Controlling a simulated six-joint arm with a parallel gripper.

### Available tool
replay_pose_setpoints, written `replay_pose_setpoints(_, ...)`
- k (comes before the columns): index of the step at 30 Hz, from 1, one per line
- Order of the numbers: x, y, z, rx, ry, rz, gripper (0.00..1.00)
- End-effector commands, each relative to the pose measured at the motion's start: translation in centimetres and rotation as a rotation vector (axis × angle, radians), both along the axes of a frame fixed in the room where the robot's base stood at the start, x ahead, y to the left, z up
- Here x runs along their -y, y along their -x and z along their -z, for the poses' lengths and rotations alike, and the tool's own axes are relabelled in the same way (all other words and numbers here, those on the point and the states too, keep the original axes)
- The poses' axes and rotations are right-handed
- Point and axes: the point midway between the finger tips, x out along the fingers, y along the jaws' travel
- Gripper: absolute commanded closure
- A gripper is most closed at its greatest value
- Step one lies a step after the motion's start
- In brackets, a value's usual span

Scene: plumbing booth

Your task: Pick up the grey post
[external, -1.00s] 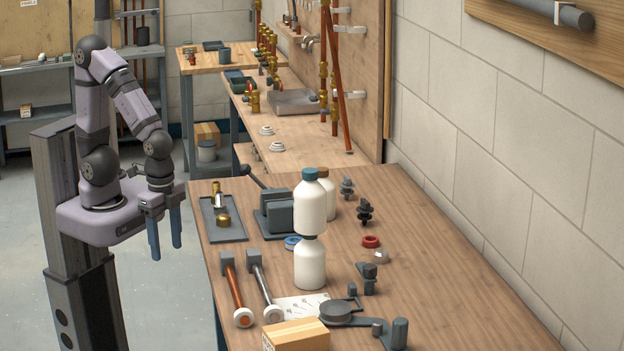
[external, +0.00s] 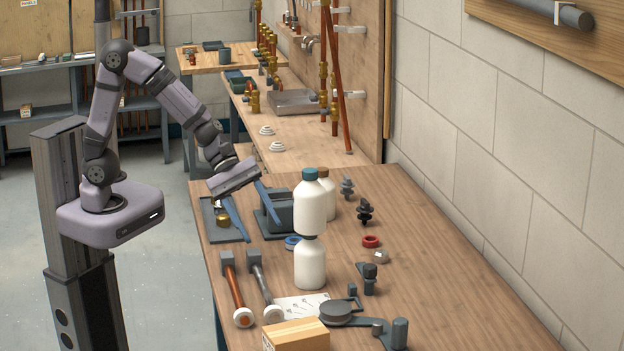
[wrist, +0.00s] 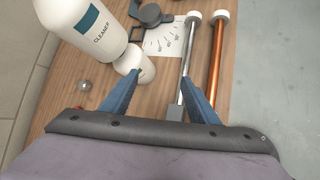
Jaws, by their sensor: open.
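A short grey post (external: 399,333) stands upright at the near end of the bench, by a grey fixture with a round disc (external: 336,312). A flat grey arm runs from the disc toward the post. The disc also shows at the top of the wrist view (wrist: 150,14); I cannot make out the post there. My gripper (external: 265,230) is open and empty, with its blue fingers pointing down over the far left part of the bench, well away from the post. In the wrist view the fingers (wrist: 159,52) are spread apart.
Two stacked white bottles (external: 310,205) stand between my gripper and the post. A copper-handled tool (external: 235,285) and a silver-handled tool (external: 264,280) lie at the left.

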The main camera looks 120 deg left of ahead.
Motion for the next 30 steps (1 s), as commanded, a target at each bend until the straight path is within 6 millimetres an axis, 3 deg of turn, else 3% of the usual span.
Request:
replay_pose_setpoints(1,-3.0,-0.7,-0.4,0.024,0.069,-0.154,0.45)
replay_pose_setpoints(5,-10.6,-1.4,-1.7,0.110,0.271,-0.550,0.45)
replay_pose_setpoints(9,-18.9,-0.1,-2.8,0.226,0.489,-0.943,0.45)
replay_pose_setpoints(12,-23.6,1.5,-3.2,0.306,0.618,-1.159,0.45)
replay_pose_setpoints(18,-30.5,5.4,-3.4,0.453,0.831,-1.482,0.45)
replay_pose_setpoints(22,-33.9,8.0,-3.4,0.548,0.951,-1.647,0.45)
replay_pose_setpoints(30,-41.7,9.5,-0.3,0.620,0.747,-1.531,0.45)
